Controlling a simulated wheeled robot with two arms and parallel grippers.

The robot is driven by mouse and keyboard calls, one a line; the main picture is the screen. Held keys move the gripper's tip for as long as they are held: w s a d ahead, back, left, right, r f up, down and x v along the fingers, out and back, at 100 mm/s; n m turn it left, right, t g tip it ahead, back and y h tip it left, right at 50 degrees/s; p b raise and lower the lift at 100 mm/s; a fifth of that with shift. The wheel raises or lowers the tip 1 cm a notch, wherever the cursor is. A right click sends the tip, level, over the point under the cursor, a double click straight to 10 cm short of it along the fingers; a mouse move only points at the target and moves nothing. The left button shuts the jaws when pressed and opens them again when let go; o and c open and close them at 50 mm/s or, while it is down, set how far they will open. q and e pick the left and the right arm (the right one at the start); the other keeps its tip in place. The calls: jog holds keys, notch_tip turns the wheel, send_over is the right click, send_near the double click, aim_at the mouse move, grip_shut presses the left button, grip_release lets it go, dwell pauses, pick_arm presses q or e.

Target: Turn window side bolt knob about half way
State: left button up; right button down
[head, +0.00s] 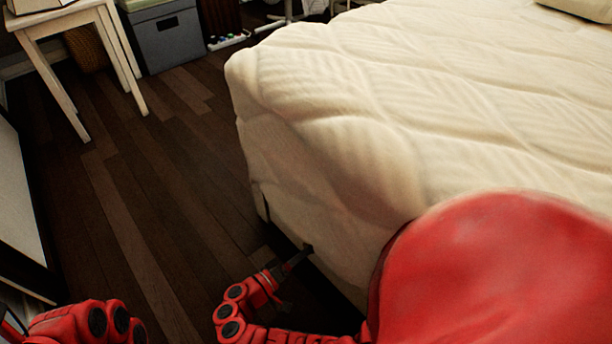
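No window bolt or knob can be made out in the head view. A pale panel with a dark frame (22,205) stands at the left edge; I cannot tell whether it is the window. My red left arm shows in the bottom left corner, beside the panel's lower end. Its gripper is not clearly visible there. My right gripper (293,267) has dark fingers and is low beside the bed's near side, with one fingertip close to the mattress. Whether it touches is unclear. I see nothing held in it, and its opening is hard to judge.
A bed with a cream quilted cover (430,95) fills the right side. Dark wooden floor (140,215) lies clear between bed and panel. A white table (75,17) and a grey box (165,38) stand at the back left. A power strip (228,40) lies near the box.

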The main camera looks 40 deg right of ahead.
pick_arm(q)
jog(key=shift+s+a+m+t+y, duration=0.35)
jog(key=shift+s+a+t, duration=0.3)
jog(key=shift+t, duration=0.25)
pick_arm(e)
jog(key=shift+f+m, duration=0.1)
jog(key=shift+m, duration=1.1)
jog(key=shift+c, duration=1.4)
grip_release()
